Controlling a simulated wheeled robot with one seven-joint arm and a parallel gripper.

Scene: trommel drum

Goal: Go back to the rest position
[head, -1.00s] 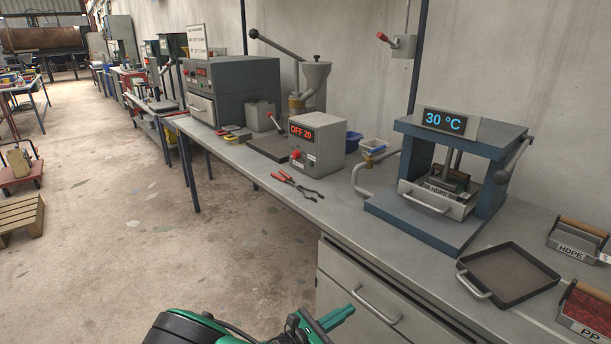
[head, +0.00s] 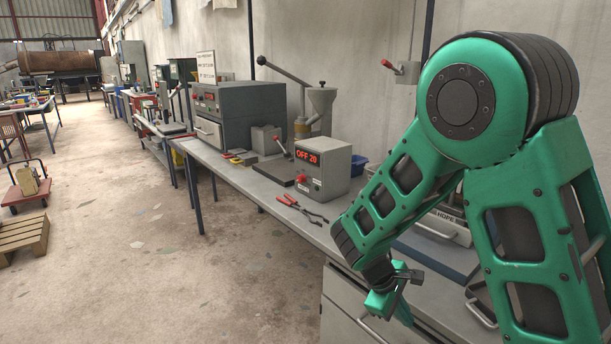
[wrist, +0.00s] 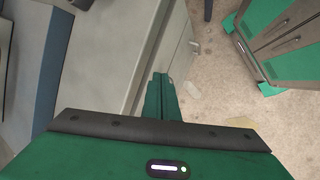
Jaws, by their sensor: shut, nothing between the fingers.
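My gripper (head: 388,303) hangs in front of the bench's near cabinet in the head view, below my folded arm. Its fingers show together at the centre of the wrist view (wrist: 161,95), shut with nothing between them. It holds nothing and looks clear of the bench edge. My arm covers most of the blue press on the right of the bench.
The bench (head: 262,190) runs along the wall. On it stand a control box reading OFF 20 (head: 322,170), red-handled pliers (head: 300,208) and a grey oven (head: 238,112). A wooden pallet (head: 22,236) lies at left. The floor (head: 150,270) between is clear.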

